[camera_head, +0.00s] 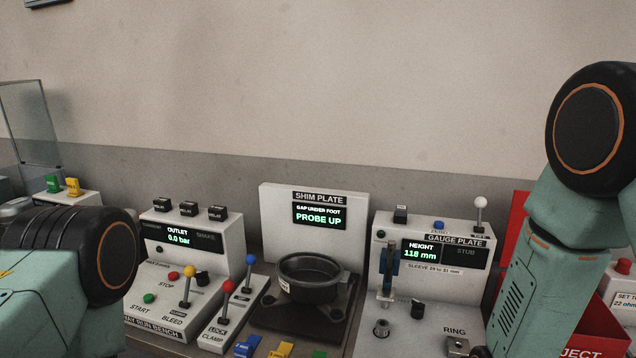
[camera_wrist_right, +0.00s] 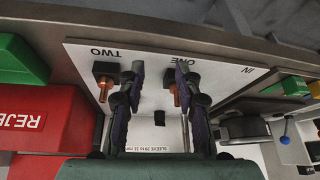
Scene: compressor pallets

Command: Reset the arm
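My right arm (camera_head: 560,230) comes in at the right of the head view, bent at a dark round joint; its gripper is outside that view. In the right wrist view my right gripper (camera_wrist_right: 159,74) has its two fingers apart, with nothing seen held between them. It is over a white panel (camera_wrist_right: 150,60) marked ONE and TWO, which appears upside down. A copper-coloured post on a dark block (camera_wrist_right: 103,82) stands left of the fingers; another is partly hidden by the right finger. My left arm (camera_head: 60,270) shows at the left of the head view, its gripper out of sight.
The shim plate station (camera_head: 275,215) reads PROBE UP, with a dark round pan (camera_head: 310,278) before it. The gauge plate station (camera_head: 445,230) reads a height. The run bench (camera_head: 210,260) has coloured levers. A red reject bin (camera_wrist_right: 60,122) lies left of the right gripper.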

